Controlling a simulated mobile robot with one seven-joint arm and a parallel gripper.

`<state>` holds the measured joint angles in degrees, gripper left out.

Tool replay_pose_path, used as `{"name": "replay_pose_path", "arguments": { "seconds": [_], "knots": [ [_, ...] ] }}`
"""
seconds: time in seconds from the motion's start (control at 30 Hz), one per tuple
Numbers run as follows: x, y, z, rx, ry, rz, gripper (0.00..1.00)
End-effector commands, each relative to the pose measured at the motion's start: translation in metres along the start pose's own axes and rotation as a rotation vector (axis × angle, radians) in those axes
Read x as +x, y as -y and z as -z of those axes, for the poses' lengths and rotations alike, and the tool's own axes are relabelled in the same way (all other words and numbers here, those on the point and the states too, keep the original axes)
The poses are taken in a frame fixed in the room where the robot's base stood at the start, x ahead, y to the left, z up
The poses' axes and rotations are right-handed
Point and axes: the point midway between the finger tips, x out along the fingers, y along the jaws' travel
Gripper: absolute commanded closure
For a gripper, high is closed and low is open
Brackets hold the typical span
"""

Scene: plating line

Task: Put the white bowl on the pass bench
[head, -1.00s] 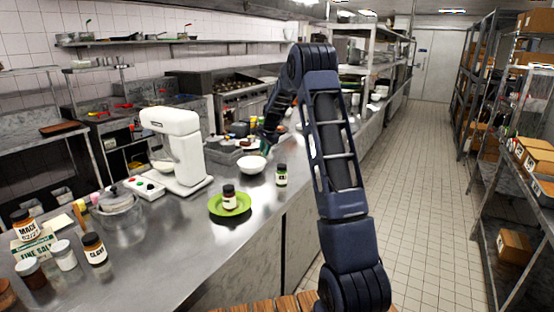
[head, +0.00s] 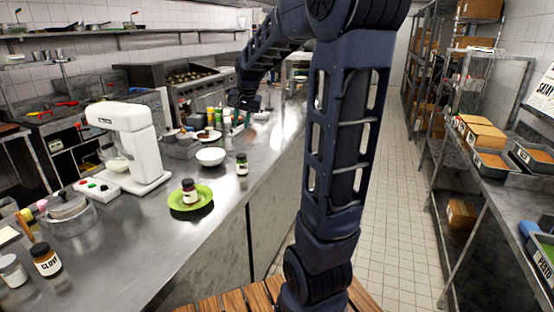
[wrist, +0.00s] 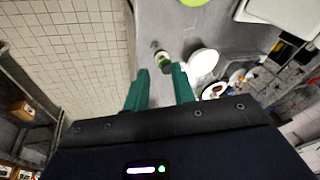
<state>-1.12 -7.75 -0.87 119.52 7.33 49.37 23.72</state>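The white bowl (head: 211,157) stands upright on the steel counter (head: 185,245), right of the white stand mixer. It also shows in the wrist view (wrist: 203,62), right of my fingers. My gripper (wrist: 161,69) has two green fingers spread apart with nothing between them. It hangs above the counter, apart from the bowl; in the head view the end of my arm (head: 244,99) is small and dark beyond the bowl. I cannot tell which surface is the pass bench.
Close to the bowl are a green-lidded jar (head: 242,165), a green plate (head: 177,203) with a jar on it, and the mixer (head: 140,145). Bottles and containers crowd the counter behind. On the right, a steel bench (head: 493,205) holds trays and boxes. The tiled aisle is clear.

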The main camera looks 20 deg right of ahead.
Motion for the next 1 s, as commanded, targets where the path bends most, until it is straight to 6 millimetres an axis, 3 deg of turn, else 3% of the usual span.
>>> {"name": "replay_pose_path", "arguments": {
  "seconds": [0.1,0.4,0.7,0.83,1.0],
  "knots": [
    [-0.023,-0.018,-0.033,-0.068,-0.017,-0.003,0.75],
    [-0.056,-0.066,-0.113,-0.238,-0.049,-0.027,0.75],
    [-0.067,-0.115,-0.191,-0.403,-0.079,-0.059,0.75],
    [-0.066,-0.131,-0.216,-0.455,-0.086,-0.071,0.75],
    [-0.064,-0.142,-0.232,-0.492,-0.091,-0.082,0.75]
  ]
}}
